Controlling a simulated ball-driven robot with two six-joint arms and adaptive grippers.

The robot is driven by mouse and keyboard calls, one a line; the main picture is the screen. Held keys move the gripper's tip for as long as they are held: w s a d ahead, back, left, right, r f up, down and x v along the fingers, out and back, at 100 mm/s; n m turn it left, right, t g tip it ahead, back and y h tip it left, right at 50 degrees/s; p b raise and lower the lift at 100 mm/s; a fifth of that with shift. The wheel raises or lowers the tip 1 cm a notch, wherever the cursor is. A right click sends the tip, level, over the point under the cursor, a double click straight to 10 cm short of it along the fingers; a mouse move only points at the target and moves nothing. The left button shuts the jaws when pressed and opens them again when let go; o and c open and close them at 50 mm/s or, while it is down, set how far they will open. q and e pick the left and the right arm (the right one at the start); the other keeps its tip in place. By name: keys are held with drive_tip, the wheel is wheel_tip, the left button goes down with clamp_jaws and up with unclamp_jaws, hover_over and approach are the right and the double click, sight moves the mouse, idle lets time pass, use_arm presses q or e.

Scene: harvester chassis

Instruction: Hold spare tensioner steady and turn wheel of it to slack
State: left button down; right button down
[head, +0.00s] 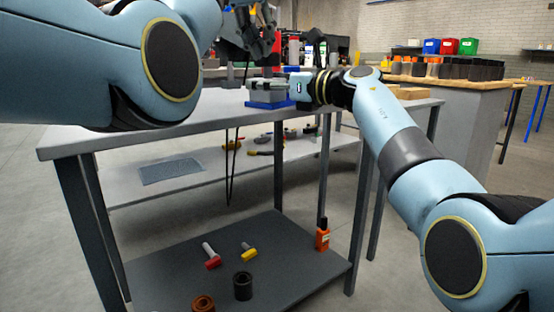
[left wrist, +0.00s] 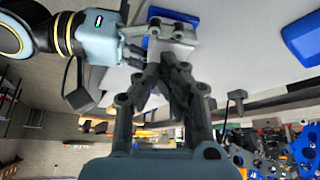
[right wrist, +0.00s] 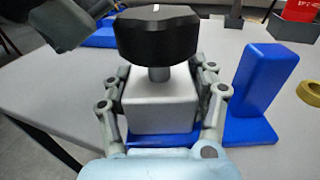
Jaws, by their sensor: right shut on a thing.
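The spare tensioner is a grey block (right wrist: 160,100) with a black knob-like wheel (right wrist: 158,35) on a short stem. It sits upright on a blue base (right wrist: 165,139), and its block shows on the table in the head view (head: 267,87). My right gripper (right wrist: 162,95) is shut on the block, one finger on each side, below the wheel. My left gripper (left wrist: 170,68) looks shut, its fingers close together, with nothing visible between them. The wheel is not clear in the left wrist view.
A blue L-shaped stand (right wrist: 258,90) is right of the tensioner, with a yellow ring (right wrist: 309,98) and a red box (right wrist: 296,20) farther off. The grey tabletop (head: 150,125) is bare at the front. Tools lie on the lower shelf (head: 170,270).

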use_arm(q)
wheel_tip(320, 180, up, 6)
drive_tip(key=shift+a+f, duration=0.1)
drive_tip(key=shift+f, duration=0.05)
idle(0.3)
use_arm(e)
drive_tip(key=shift+c, duration=1.5)
unclamp_jaws()
